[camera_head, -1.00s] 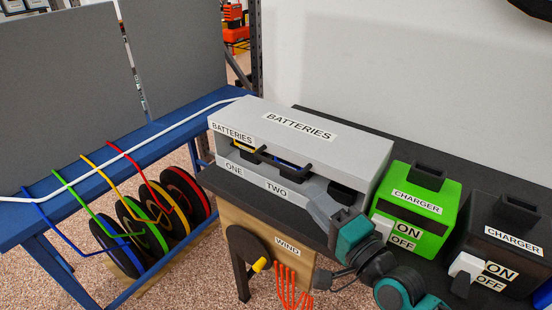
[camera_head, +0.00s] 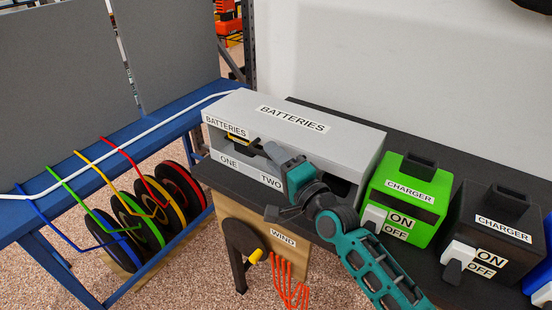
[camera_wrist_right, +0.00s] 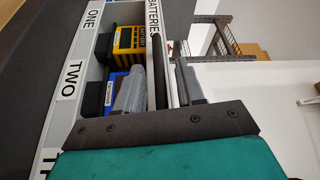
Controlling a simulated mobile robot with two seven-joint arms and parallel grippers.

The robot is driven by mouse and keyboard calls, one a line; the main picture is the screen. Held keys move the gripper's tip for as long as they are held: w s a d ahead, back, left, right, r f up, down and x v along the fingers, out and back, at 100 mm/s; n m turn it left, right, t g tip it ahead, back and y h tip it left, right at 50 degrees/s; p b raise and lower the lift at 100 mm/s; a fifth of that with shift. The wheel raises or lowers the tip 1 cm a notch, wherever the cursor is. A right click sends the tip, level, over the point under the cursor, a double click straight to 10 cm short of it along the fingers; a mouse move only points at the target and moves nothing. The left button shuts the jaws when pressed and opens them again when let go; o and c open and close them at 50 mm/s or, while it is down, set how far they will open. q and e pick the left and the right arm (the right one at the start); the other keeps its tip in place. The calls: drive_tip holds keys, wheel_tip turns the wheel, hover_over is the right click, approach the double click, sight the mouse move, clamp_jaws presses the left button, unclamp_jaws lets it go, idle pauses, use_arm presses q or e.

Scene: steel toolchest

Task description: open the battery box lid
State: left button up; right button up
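The battery box (camera_head: 221,156) is a long light-grey case on the dark bench top, with compartments labelled ONE and TWO. Its grey lid (camera_head: 345,135), labelled BATTERIES, lies level over it, with a gap along the front. A yellow-and-black battery (camera_wrist_right: 127,42) and a blue battery (camera_wrist_right: 118,84) show inside in the right wrist view. My right gripper (camera_head: 283,154) is at the box's front, over compartment TWO. In the wrist view its grey fingers (camera_wrist_right: 158,85) are apart, with the lid's edge between them; firm contact cannot be told. My left gripper is out of view.
A green charger (camera_head: 413,192) and a black charger (camera_head: 497,220) stand to the right of the box. A blue rack (camera_head: 150,120) with coloured cable spools stands at the left. A wall is behind the bench.

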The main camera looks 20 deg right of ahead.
clamp_jaws()
idle(0.3)
idle(0.3)
